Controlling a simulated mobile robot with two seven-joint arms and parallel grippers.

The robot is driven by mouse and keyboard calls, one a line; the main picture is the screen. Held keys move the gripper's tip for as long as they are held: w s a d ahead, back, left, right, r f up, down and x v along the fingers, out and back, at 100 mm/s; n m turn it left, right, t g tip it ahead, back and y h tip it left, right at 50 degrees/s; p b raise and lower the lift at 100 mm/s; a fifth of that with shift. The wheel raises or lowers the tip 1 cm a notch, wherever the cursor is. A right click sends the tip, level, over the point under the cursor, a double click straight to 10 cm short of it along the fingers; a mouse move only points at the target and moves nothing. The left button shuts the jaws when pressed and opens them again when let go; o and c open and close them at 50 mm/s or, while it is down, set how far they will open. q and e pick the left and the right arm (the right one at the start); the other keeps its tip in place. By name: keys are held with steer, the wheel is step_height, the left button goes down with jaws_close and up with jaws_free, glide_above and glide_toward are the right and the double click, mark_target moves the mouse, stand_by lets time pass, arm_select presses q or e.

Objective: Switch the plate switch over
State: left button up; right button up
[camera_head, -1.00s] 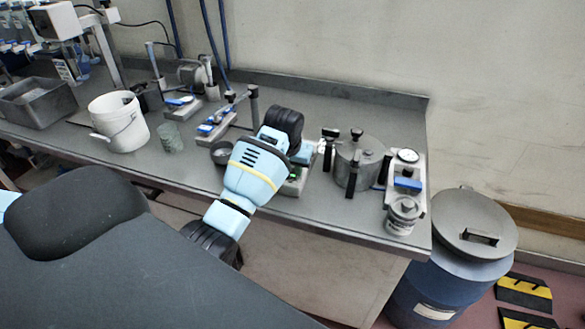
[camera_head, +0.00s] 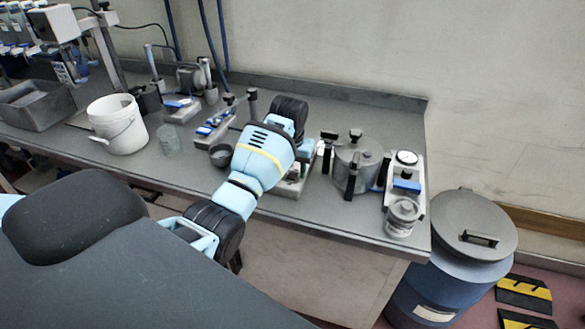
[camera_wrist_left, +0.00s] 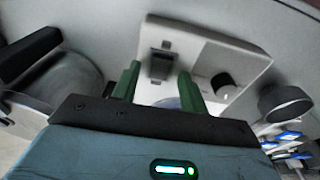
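The plate is a pale grey box (camera_wrist_left: 215,58) in the left wrist view. Its switch (camera_wrist_left: 160,62) is a small dark rocker in a dark recess, with a black round knob (camera_wrist_left: 222,86) to its right. My left gripper (camera_wrist_left: 160,71) has two green fingers, apart and with nothing held between them. The switch shows just beyond and between the fingertips; I cannot tell whether they touch it. In the head view my left arm covers most of the plate (camera_head: 290,189) and hides the fingers. My right gripper is not in view.
A metal pot (camera_head: 358,168) with black handles stands right of the plate. A lidded can (camera_head: 402,216) and a pale device (camera_head: 407,160) stand near the bench's right end. A dark bowl (camera_head: 221,155), glass beaker (camera_head: 169,139) and white bucket (camera_head: 119,127) are to the left.

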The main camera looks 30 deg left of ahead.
mark_target(291, 178)
arm_select(q)
steer(key=r, duration=0.6)
steer(key=shift+s+r, duration=0.1)
steer(key=shift+s, duration=0.25)
steer(key=shift+s+d+r, duration=0.1)
steer(key=shift+s+r, duration=0.1)
steer(key=shift+r, duration=0.6)
